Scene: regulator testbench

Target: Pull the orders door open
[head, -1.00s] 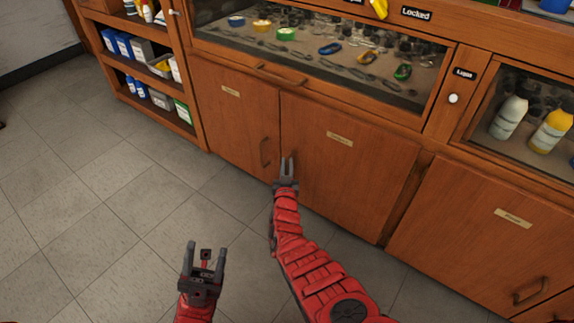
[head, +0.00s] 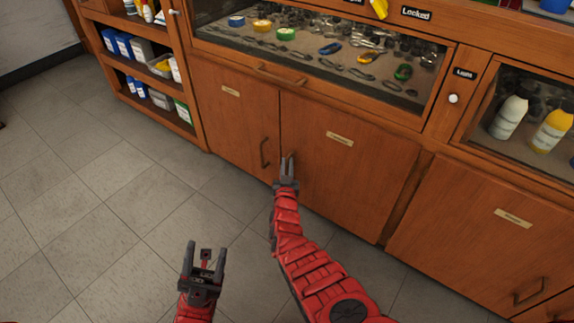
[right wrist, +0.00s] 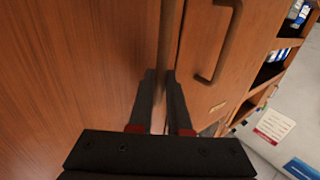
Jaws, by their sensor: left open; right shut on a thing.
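The middle cabinet door (head: 345,185) and the left cabinet door (head: 236,110) look closed. Each carries a small label too blurred to read, so I cannot tell which is marked orders. My right gripper (head: 287,161) is at the left edge of the middle door. In the right wrist view its fingers (right wrist: 160,80) are shut on a vertical door handle (right wrist: 168,40), partly hidden between them. The left door's handle (head: 264,153) is free, just left of that gripper; it also shows in the right wrist view (right wrist: 222,45). My left gripper (head: 204,256) is open and empty above the floor.
A glass-fronted case (head: 320,50) with tools sits above the doors. An open shelf (head: 150,80) with boxes stands at left. Another door (head: 490,235) with a handle (head: 530,292) is at right. The tiled floor (head: 90,200) at left is clear.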

